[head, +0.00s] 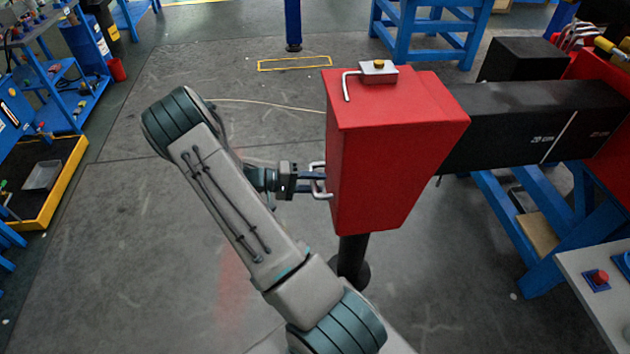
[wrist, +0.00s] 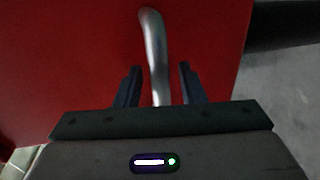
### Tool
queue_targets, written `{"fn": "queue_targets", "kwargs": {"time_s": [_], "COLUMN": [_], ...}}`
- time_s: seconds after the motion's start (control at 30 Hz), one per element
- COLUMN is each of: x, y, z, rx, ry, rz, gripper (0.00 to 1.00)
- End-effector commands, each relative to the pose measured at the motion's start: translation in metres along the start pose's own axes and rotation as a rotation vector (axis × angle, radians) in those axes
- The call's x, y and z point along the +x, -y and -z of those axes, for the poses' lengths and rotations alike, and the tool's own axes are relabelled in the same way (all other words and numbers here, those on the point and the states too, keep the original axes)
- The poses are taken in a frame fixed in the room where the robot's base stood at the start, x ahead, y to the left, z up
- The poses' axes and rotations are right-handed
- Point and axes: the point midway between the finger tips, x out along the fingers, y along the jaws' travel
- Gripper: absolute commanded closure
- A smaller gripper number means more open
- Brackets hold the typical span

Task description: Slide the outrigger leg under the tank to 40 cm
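The outrigger leg is a black beam (head: 500,115) running in from the right, with a white line and small cm labels that I cannot read surely. A red box (head: 385,160) forms its near end, above a black post and foot (head: 352,262). A silver bar handle (wrist: 152,45) is on the box's left face. My gripper (head: 316,182) is at this handle. In the wrist view the gripper's fingers (wrist: 158,88) stand apart on both sides of the bar, with gaps visible. I cannot make out a tank for certain.
A grey plate with a yellow knob and a bent silver rod (head: 347,86) sits on the red box. A blue stand (head: 540,215) supports the beam at right. A panel with a red button (head: 600,277) is at lower right.

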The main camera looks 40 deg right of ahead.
Motion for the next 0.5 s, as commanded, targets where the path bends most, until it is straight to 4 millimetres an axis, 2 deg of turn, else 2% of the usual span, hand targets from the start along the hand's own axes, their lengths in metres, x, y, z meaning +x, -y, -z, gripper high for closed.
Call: {"fn": "queue_targets", "kwargs": {"time_s": [0.1, 0.2, 0.23, 0.5], "x": [0.0000, -0.0001, -0.0001, 0.0038], "y": [0.0001, 0.0000, 0.0000, 0.0014], "z": [0.0000, 0.0001, 0.0000, 0.0000], "rx": [0.000, 0.000, 0.000, 0.001], "ry": [0.000, 0.000, 0.000, 0.000], "rz": [0.000, 0.000, 0.000, -0.003], "gripper": [0.67, 0.94, 1.00, 1.00]}}
